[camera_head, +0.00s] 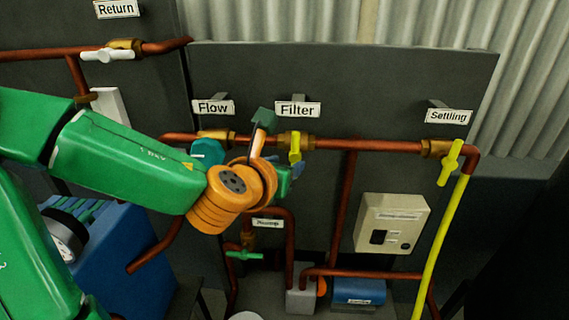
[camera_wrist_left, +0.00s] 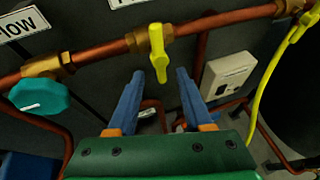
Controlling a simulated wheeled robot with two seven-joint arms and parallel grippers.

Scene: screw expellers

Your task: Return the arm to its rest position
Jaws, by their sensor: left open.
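My left arm (camera_head: 130,160), green with an orange wrist, reaches in from the left across the pipework. My left gripper (camera_head: 296,170) is partly hidden behind the wrist in the head view, just below the yellow valve handle (camera_head: 295,148) under the Filter label. In the left wrist view, my left gripper's two blue fingers (camera_wrist_left: 160,75) are spread apart with nothing between them. The yellow handle (camera_wrist_left: 157,52) stands upright on the pipe just beyond the fingertips and appears clear of them. My right gripper is not in view.
A copper pipe (camera_head: 365,145) crosses the dark panel. A teal valve knob (camera_wrist_left: 38,96) is left of the fingers. A yellow handle (camera_head: 450,163) sits under the Settling label. A beige control box (camera_head: 391,222) is at right. A blue machine (camera_head: 115,255) stands below my arm.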

